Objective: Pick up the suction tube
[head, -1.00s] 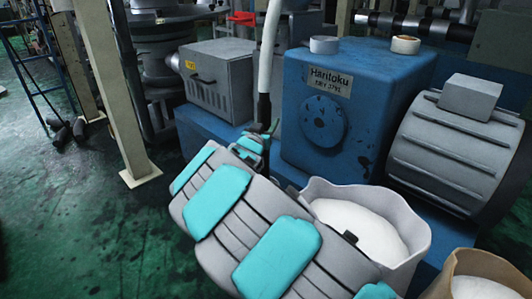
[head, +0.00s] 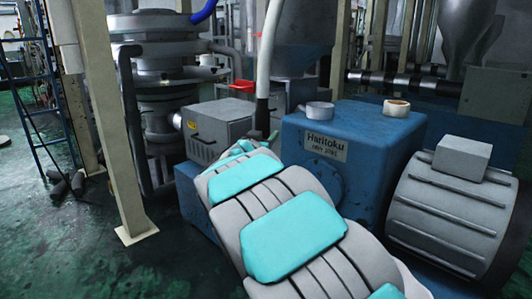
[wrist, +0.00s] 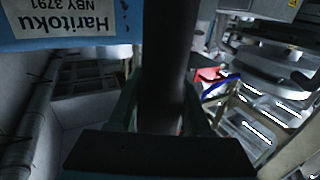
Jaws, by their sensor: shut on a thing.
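The suction tube (head: 268,55) is a pale upright hose with a dark lower end, in the middle of the head view, left of the blue machine. In the wrist view its dark part (wrist: 167,60) runs between the fingers of my gripper (wrist: 160,112). My gripper is shut on the tube. In the head view my grey and turquoise arm reaches up to the tube and hides most of the gripper. The tube's lower tip is hidden behind my arm.
The blue Haritoku machine (head: 365,135) stands right of the tube, with a grey ribbed drum (head: 450,215) beside it. A grey box (head: 218,128) stands left of the tube. A beige post (head: 110,120) stands further left. Green floor (head: 60,240) is open at left.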

